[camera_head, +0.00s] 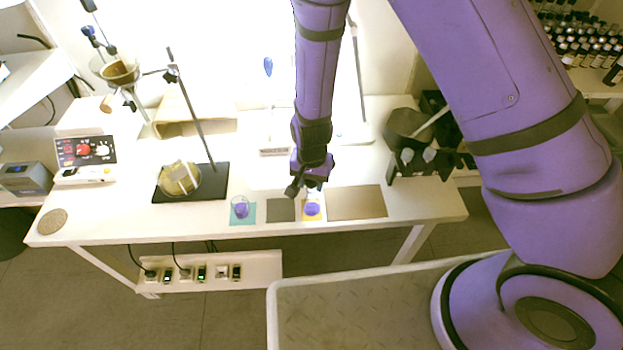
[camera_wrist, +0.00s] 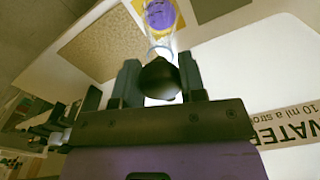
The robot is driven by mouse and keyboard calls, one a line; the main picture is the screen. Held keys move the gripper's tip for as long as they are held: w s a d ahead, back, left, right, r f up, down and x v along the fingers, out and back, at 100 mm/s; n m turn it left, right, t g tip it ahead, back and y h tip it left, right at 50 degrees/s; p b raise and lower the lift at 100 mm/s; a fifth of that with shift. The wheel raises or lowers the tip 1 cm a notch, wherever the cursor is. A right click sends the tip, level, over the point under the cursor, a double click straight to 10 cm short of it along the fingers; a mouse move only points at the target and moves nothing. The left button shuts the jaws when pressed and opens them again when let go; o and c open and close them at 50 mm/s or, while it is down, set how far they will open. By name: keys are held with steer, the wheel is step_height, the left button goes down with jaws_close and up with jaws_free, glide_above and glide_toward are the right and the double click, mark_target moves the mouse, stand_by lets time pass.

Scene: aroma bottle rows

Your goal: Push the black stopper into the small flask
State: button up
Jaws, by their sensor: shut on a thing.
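My gripper (camera_head: 299,188) is over the front of the white table. In the wrist view my gripper (camera_wrist: 160,85) is shut on the black stopper (camera_wrist: 160,78), which sits between the two fingers. A clear glass flask with purple contents (camera_wrist: 160,14) stands just beyond the stopper, its neck pointing toward it. In the head view this flask (camera_head: 312,208) stands on a yellow mat, partly hidden by my gripper. The stopper looks in line with the flask's neck; I cannot tell whether they touch. A second glass flask with purple contents (camera_head: 241,207) stands on a teal mat to the left.
A dark grey mat (camera_head: 281,210) lies between the flasks, and a brown mat (camera_head: 357,202) lies to the right. A stand with a round flask (camera_head: 180,178) is at left. A black holder (camera_head: 412,160) is at right. A label reading WATER (camera_wrist: 290,124) is near my gripper.

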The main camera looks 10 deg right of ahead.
steer(key=shift+f, duration=1.1)
steer(key=o, duration=1)
steer(key=shift+r, duration=0.1)
step_height(320, 180, up, 11)
steer(key=shift+f, duration=0.2)
